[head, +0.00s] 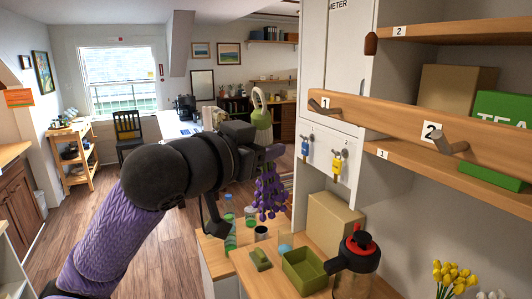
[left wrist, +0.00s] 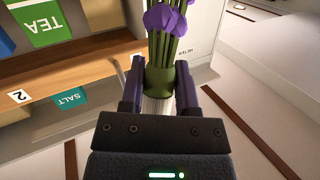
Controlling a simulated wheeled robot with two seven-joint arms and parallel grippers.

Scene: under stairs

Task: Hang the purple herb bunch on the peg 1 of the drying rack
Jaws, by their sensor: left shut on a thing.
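The purple herb bunch (head: 271,194) hangs upside down in the head view, with purple flowers below and a green wrapped stem end and pale loop (head: 258,97) above. My left gripper (head: 270,152) is shut on it. The left wrist view shows the green band (left wrist: 162,80) between the two fingers (left wrist: 160,68). The drying rack (head: 390,125) is a wooden rail. Its peg 1 (head: 328,111) sticks out by the label 1, to the right of the loop and apart from it. Peg 2 (head: 450,143) is empty. My right gripper is not in view.
Keys (head: 337,165) hang on the cabinet. Shelves with boxes stand behind the rail. Space left of peg 1 looks free.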

